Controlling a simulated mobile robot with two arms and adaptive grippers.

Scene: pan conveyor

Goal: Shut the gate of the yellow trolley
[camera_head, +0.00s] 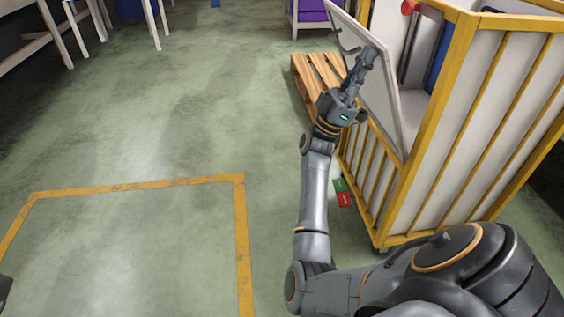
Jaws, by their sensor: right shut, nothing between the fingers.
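The yellow trolley (457,95) stands at the right, with yellow posts and bars over pale panels. Its gate, a pale grey panel (392,100), leans outward to the left from the top of the barred lower side, so it stands partly open. My right gripper (357,50) is shut and empty, at the outer face of the gate. I cannot tell whether it touches the panel. The gripper and wrist hide part of the gate.
A wooden pallet (318,73) lies on the floor behind my right wrist. A green and red marker (344,193) is on the floor by the trolley. A yellow floor line (140,187) marks an area at lower left.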

